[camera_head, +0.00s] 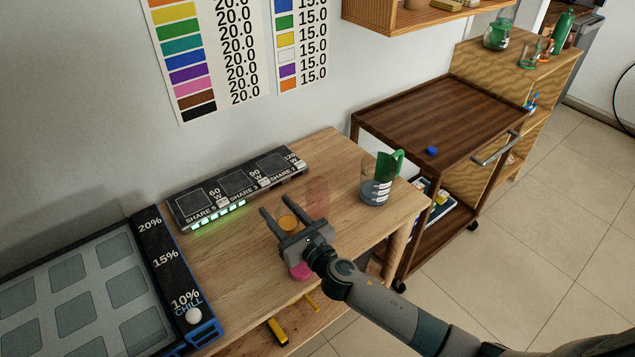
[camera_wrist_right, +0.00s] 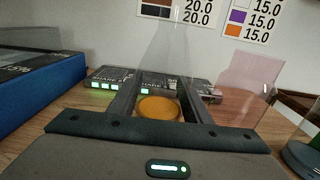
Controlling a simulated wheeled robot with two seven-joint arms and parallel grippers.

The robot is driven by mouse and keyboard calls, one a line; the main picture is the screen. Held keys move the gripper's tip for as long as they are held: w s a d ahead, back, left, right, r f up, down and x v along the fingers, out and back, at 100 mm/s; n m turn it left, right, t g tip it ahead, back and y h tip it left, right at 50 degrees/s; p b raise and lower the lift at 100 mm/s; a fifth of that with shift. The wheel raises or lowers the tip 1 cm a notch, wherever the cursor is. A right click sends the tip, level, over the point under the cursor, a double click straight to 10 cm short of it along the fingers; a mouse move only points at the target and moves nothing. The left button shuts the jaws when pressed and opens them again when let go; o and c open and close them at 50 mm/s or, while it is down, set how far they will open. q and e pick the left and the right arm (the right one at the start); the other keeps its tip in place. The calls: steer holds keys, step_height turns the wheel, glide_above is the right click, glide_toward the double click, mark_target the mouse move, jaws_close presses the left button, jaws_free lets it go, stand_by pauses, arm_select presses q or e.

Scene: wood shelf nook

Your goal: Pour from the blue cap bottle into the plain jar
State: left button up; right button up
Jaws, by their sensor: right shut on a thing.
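My right gripper (camera_head: 281,204) is over the wooden table, its fingers shut on a clear, narrow-necked bottle. In the right wrist view the bottle (camera_wrist_right: 170,50) rises between the fingers, with an orange round layer (camera_wrist_right: 158,108) low inside; the orange (camera_head: 289,222) also shows in the head view. No cap shows on the bottle. A small blue cap-like disc (camera_head: 432,150) lies on the dark cart. A faint pinkish see-through vessel (camera_head: 317,193) stands just beyond the gripper, perhaps the plain jar; it also shows in the right wrist view (camera_wrist_right: 250,80). My left gripper is out of view.
A clear jug with a green handle (camera_head: 378,182) stands at the table's right. A black labelled strip (camera_head: 240,188) lies along the wall. A blue-edged tray unit (camera_head: 90,290) is at left. A pink object (camera_head: 300,271) shows partly under my right gripper. The cart (camera_head: 430,110) stands beyond.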

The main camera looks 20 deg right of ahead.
steer(key=shift+r, duration=0.25)
step_height(320, 180, up, 6)
steer(key=m+p, duration=0.3)
steer(key=m, duration=0.7)
steer(key=shift+d+g+p, duration=0.15)
steer(key=shift+g+p, duration=0.25)
stand_by(0.3)
